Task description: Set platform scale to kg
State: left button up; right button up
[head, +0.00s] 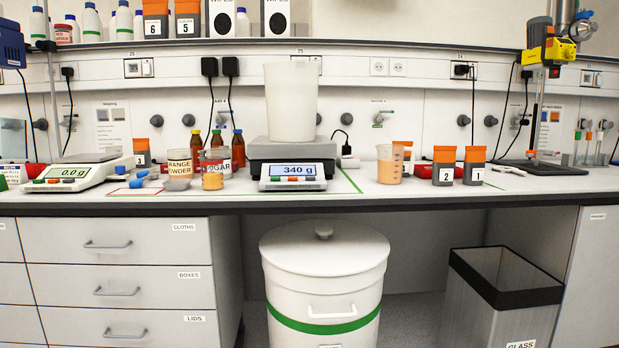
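The platform scale (257,153) stands on the bench at the middle. Its display (292,171) reads 340 g, and small coloured buttons (293,181) sit below the display. A tall white container (291,100) stands upright on its plate. A second, smaller scale (68,177) on the left reads 0.0 g. Neither of my grippers is in the head view.
Left of the platform scale are an orange powder jar (180,163), a sugar jar (213,178) and brown bottles. To its right are a beaker of orange liquid (389,166) and orange-capped jars (444,166). A lidded white bin (324,255) stands below the bench.

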jog(key=shift+c, duration=0.6)
grip_shut()
dwell(1.7)
